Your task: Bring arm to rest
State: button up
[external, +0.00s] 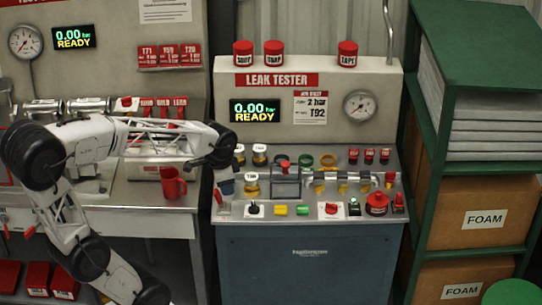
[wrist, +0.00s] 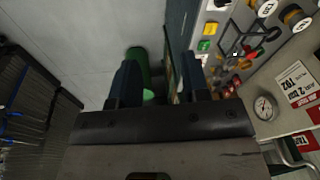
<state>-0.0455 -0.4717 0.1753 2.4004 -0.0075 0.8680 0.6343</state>
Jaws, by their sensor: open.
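My arm (external: 158,136) reaches in from the left of the external view, across the bench with the red mug. My gripper (external: 222,190) hangs at its end, pointing down by the left front corner of the leak tester (external: 305,258). In the wrist view my gripper (wrist: 160,80) shows two dark fingers set apart, with nothing held between them. The floor and a green object (wrist: 140,62) show beyond the fingers. Whether the gripper touches the tester's edge cannot be told.
The leak tester's control panel (external: 320,211) carries several buttons and knobs right of my gripper. A red mug (external: 172,184) stands on the left bench. A green rack (external: 480,50) with foam boxes (external: 480,215) stands at the right. Floor (wrist: 70,45) shows in the wrist view.

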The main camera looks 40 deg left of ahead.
jog(key=s+d+r+n, duration=0.2)
jog(key=s+n, duration=0.4)
jog(key=s, duration=0.3)
jog(key=shift+r+t, duration=0.3)
jog(key=w+a+f+n+g, duration=0.1)
jog(key=w+a+f+n, duration=0.15)
jog(key=w, duration=0.65)
jog(key=w+a+f+n+g, duration=0.15)
jog(key=w+f+n, duration=0.25)
jog(key=w, duration=0.4)
jog(key=w+a+f+n, duration=0.2)
jog(key=w+f, duration=0.2)
jog(key=w+a+f+n+g+h, duration=0.1)
jog(key=w+a+f+n, duration=0.1)
jog(key=w+a+f, duration=0.1)
jog(key=w+a+f+n, duration=0.2)
jog(key=w+a+f, duration=0.1)
jog(key=w+f, duration=0.2)
jog(key=shift+w+f+h, duration=0.2)
jog(key=shift+f+h, duration=0.2)
jog(key=shift+f, duration=0.55)
jog(key=shift+f, duration=0.1)
